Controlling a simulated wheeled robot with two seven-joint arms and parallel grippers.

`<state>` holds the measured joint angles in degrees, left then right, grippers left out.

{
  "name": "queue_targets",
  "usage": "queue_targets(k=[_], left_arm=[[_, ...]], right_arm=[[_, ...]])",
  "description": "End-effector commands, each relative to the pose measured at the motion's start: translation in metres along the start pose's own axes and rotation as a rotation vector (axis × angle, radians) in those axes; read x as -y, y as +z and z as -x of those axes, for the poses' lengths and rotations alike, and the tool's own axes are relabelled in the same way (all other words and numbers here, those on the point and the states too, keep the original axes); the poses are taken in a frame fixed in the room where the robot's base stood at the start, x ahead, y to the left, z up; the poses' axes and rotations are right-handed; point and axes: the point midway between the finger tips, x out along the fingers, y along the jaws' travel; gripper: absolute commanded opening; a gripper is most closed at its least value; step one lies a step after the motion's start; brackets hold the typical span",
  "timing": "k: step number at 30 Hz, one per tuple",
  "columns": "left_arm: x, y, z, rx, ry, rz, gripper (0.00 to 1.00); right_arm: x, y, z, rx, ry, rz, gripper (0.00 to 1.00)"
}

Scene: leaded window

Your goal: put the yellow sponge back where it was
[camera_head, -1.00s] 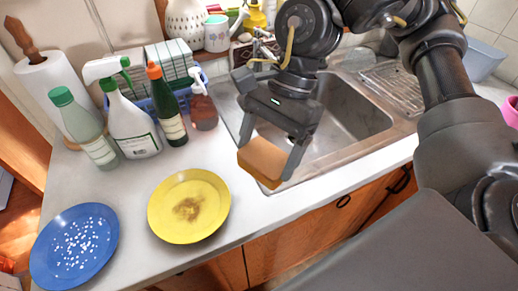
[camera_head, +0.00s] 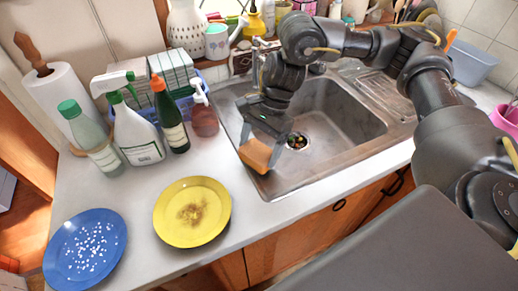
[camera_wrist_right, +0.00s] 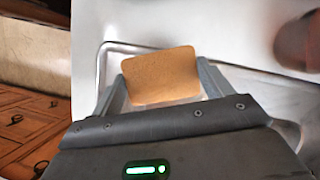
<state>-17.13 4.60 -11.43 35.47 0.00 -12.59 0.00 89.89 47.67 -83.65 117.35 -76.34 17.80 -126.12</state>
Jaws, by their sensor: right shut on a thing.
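The sponge (camera_head: 256,156) looks orange-yellow and is held between the fingers of my right gripper (camera_head: 262,148), over the left edge of the sink. The sponge also shows in the right wrist view (camera_wrist_right: 161,75), gripped at its two ends by the right gripper (camera_wrist_right: 162,85). It appears to be above the sink rim; the exact height is hard to tell. My left gripper is not in any view.
The metal sink (camera_head: 335,115) has a drain at its bottom. A yellow plate (camera_head: 192,236) with a brown stain and a blue plate (camera_head: 62,250) with white bits lie on the counter (camera_head: 140,200). Several bottles, including a green-capped one (camera_head: 90,140), stand left of the sink.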

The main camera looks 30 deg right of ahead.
Motion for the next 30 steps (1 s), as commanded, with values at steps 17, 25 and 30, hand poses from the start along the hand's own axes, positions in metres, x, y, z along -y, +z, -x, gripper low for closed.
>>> queue_targets(k=[17, 25, 30], left_arm=[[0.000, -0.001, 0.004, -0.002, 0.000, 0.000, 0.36], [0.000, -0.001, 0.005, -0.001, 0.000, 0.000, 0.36], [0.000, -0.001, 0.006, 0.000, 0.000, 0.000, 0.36]], right_arm=[[-0.001, -0.009, -0.021, 0.000, 0.000, 0.001, 0.60], [-0.001, -0.008, -0.020, 0.000, 0.000, 0.001, 1.00], [-0.001, -0.008, -0.019, 0.000, 0.000, 0.001, 1.00]])
